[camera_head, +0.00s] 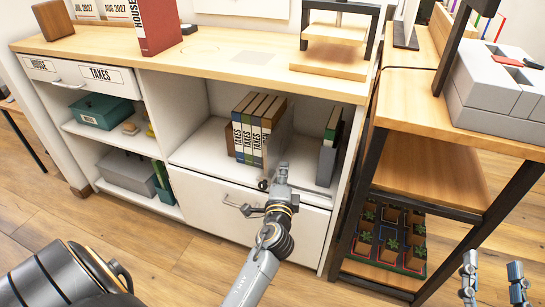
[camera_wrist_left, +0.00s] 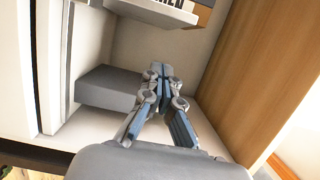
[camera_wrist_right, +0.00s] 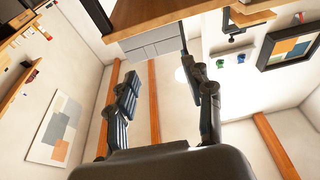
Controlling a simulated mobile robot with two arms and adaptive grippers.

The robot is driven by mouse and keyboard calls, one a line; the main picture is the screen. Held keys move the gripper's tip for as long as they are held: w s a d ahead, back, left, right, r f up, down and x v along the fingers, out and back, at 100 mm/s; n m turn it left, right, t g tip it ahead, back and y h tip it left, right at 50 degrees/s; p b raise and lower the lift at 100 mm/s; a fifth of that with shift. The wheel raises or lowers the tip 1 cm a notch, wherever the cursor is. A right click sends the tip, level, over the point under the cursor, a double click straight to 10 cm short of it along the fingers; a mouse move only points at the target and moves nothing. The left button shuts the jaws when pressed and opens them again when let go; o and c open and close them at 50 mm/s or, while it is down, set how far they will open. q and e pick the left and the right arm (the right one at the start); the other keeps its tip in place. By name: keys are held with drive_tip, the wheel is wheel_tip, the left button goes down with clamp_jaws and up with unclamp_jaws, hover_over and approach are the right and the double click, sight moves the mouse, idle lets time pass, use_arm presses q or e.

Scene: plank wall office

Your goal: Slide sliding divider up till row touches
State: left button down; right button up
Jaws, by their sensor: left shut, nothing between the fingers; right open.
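A row of several binders labelled TAXES (camera_head: 257,130) stands upright on the open shelf. A grey upright block (camera_head: 327,162), which looks like the sliding divider, stands to their right with a gap between. A grey block also shows in the left wrist view (camera_wrist_left: 108,90). My left gripper (camera_head: 281,172) is shut and empty at the shelf's front, between the row and the grey block. In the left wrist view the gripper (camera_wrist_left: 160,72) is beside the block; I cannot tell whether they touch. My right gripper (camera_head: 494,270) is open and empty at the lower right.
A dark green binder (camera_head: 333,122) stands by the grey block. A drawer (camera_head: 215,205) with a handle lies below the shelf. A wooden rack (camera_head: 425,180) with potted plants below stands at the right. The desktop (camera_head: 215,50) above overhangs the shelf.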

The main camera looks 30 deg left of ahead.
sight(270, 148)
use_arm(q)
drive_tip(key=shift+w+a+p, duration=0.2)
drive_tip(key=shift+w+a, duration=0.25)
drive_tip(key=shift+a, duration=0.5)
drive_tip(key=shift+w+a+p, duration=0.15)
drive_tip(key=shift+w+a, duration=0.25)
drive_tip(key=shift+a, duration=0.55)
drive_tip(key=shift+w+a+p, duration=0.2)
drive_tip(key=shift+w+a, duration=0.25)
drive_tip(key=shift+a, duration=0.5)
use_arm(e)
drive_tip(key=shift+w+d+f+g+h, duration=0.15)
drive_tip(key=shift+f+g+h, duration=0.1)
drive_tip(key=shift+f+g, duration=0.8)
drive_tip(key=shift+d+f+g+h, duration=0.2)
drive_tip(key=shift+f+g, duration=0.35)
drive_tip(key=shift+f, duration=0.95)
use_arm(q)
drive_tip(key=shift+a, duration=0.1)
drive_tip(key=shift+s+a, duration=0.1)
drive_tip(key=shift+a, duration=0.35)
use_arm(e)
drive_tip(key=shift+d+f, duration=0.15)
drive_tip(key=shift+f, duration=0.2)
